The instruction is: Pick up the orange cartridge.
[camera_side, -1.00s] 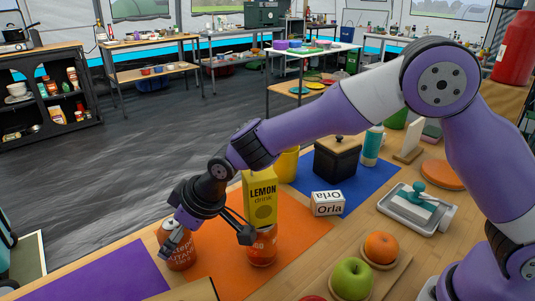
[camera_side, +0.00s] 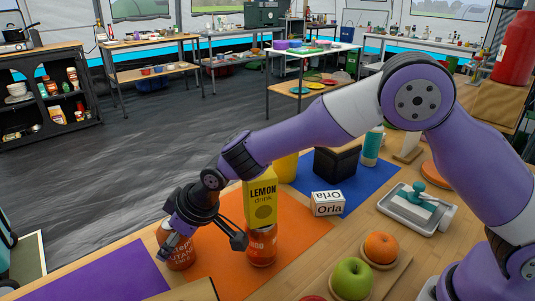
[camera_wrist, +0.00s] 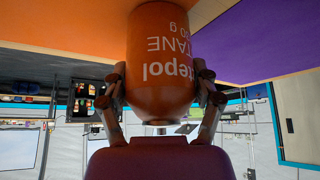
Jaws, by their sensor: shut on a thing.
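The orange cartridge (camera_side: 178,257) is a rounded can with white lettering. It stands at the left of the side view, near the border of the orange and purple mats. My gripper (camera_side: 203,244) is low beside it, with one finger across its front. In the wrist view the cartridge (camera_wrist: 162,62) fills the space between the two fingers of my gripper (camera_wrist: 160,92), appears upside down, and is held from both sides. Its far end is cut off by the frame. I see no clear gap under it.
The purple mat (camera_side: 112,274) is bare.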

